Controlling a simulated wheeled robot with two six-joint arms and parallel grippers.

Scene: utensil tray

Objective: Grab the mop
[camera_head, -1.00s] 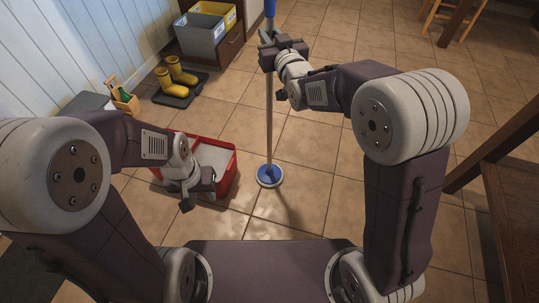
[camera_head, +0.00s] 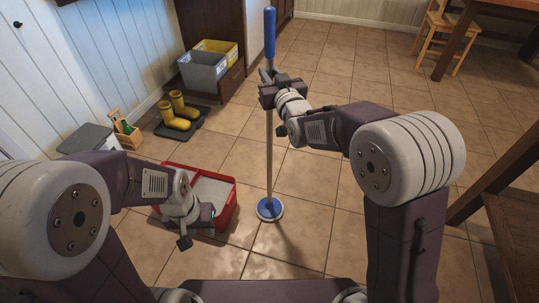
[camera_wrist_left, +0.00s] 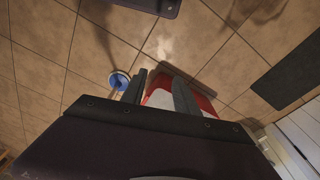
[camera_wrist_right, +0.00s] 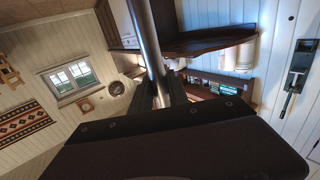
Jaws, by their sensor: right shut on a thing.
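The mop stands upright in the head view, with a blue handle grip (camera_head: 270,33), a thin metal pole (camera_head: 269,165) and a round blue-and-white base (camera_head: 270,209) at the floor. My right gripper (camera_head: 268,88) is shut on the pole below the blue grip. The pole also runs between its fingers in the right wrist view (camera_wrist_right: 150,45). My left gripper (camera_head: 197,232) is open and empty, low in front of the red bucket (camera_head: 232,208). Its spread fingers show in the left wrist view (camera_wrist_left: 158,92), with the mop base (camera_wrist_left: 119,80) beside them.
Grey and yellow boxes (camera_head: 203,72) sit behind. A wooden table or bench (camera_head: 510,215) is at right. Tiled floor beyond the mop is clear.

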